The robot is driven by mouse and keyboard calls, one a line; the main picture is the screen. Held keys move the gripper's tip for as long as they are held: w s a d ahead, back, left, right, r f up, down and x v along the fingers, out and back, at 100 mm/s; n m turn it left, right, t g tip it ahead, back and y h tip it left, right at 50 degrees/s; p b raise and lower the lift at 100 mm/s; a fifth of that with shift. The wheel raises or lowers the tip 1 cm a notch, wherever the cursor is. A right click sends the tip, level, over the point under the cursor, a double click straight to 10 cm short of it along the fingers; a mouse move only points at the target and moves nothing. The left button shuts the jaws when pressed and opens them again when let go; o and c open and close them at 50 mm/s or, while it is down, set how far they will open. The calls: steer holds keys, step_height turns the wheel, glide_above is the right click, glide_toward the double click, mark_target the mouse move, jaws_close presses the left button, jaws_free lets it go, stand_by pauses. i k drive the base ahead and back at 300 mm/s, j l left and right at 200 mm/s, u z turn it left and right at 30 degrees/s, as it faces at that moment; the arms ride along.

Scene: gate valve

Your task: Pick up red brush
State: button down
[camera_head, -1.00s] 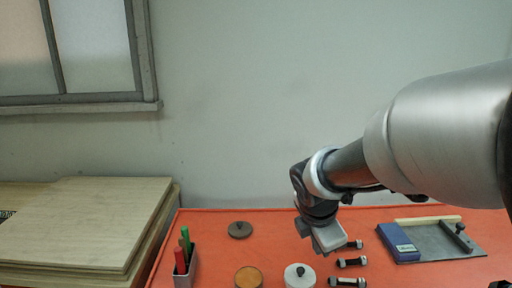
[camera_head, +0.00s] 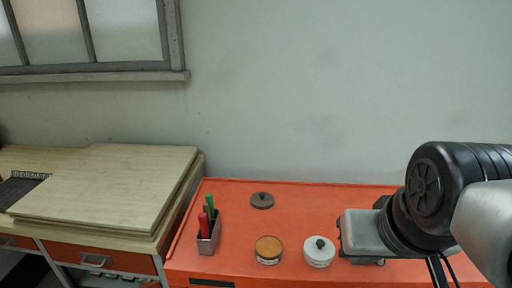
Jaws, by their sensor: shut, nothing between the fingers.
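The red brush (camera_head: 204,226) stands upright in a small grey holder (camera_head: 209,244) near the left edge of the orange bench; only its red upper part shows. A green-topped item (camera_head: 210,204) stands beside it in the same holder. My gripper (camera_head: 342,236) is at the right, over the bench, pointing left toward the white round container. It is well to the right of the holder and touches neither brush nor holder. It is shut and empty, though its fingertips are small and partly hidden.
A white lidded container (camera_head: 319,252) and a tan-topped round container (camera_head: 268,250) stand between my gripper and the holder. A dark round lid (camera_head: 262,200) lies behind them. The orange bench (camera_head: 232,192) is clear around it. Stacked boards (camera_head: 110,190) lie at the left.

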mark_target(203, 215)
steer(key=k+j+u, duration=0.1)
steer(key=j+u, duration=0.15)
steer(key=j, duration=0.2)
steer(key=j+u, duration=0.25)
steer(key=j, duration=0.25)
steer(key=z, duration=1)
steer(key=u, duration=1)
steer(key=i+j+z, duration=0.5)
steer(key=j, duration=0.2)
steer(key=k+l, duration=0.05)
